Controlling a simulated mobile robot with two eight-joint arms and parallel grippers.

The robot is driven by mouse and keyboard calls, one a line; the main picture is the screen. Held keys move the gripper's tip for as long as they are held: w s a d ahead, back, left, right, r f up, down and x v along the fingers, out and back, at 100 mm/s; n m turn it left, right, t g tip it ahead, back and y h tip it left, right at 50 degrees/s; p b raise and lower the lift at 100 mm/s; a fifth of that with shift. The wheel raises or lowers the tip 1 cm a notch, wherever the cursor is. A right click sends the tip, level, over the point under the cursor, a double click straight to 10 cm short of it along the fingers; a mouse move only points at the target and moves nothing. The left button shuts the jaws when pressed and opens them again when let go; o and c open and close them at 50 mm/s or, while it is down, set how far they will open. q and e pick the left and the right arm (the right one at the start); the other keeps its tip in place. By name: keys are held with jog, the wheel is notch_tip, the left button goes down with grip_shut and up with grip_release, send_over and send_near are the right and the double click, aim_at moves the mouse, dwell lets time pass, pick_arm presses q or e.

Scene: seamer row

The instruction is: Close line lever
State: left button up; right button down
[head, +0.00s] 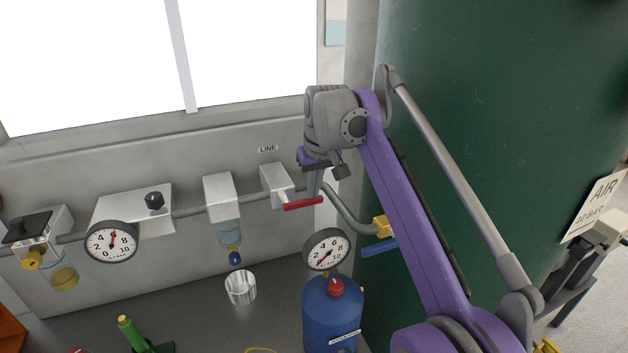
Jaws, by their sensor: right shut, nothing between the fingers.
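The line lever (303,204) is a red handle below and right of the grey valve block (275,181), under the LINE label (268,149). It points to the right, roughly along the pipe. My right gripper (314,194) comes down from above on the purple arm. It is shut with nothing between the fingers, and its tips are at the lever's right part. I cannot tell whether they touch it. My left gripper is not in view.
Two gauges (111,242) (326,250) hang along the pipe and over the blue tank (333,310). A blue lever (379,247) sits by a yellow valve (383,226). A metal cup (240,288) stands on the bench. The green vessel (480,110) bounds the right.

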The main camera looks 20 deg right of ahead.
aim_at(318, 202)
jog(key=shift+d+f+y, duration=0.25)
jog(key=shift+f+y, duration=0.15)
jog(key=shift+y, duration=0.3)
dwell(0.3)
jog(key=f+y, duration=0.1)
jog(key=y, duration=0.1)
jog(key=d+f+m+y, duration=0.1)
jog(key=y, duration=0.1)
jog(key=shift+f+p, duration=0.3)
jog(key=shift+p, duration=0.1)
jog(key=shift+f+y, duration=0.25)
jog(key=shift+y, duration=0.05)
jog(key=a+f+y, duration=0.1)
jog(key=a+f, duration=0.2)
jog(key=f, duration=0.3)
jog(key=shift+f+t, duration=0.15)
jog(key=shift+t, duration=0.15)
jog(key=shift+w, duration=0.1)
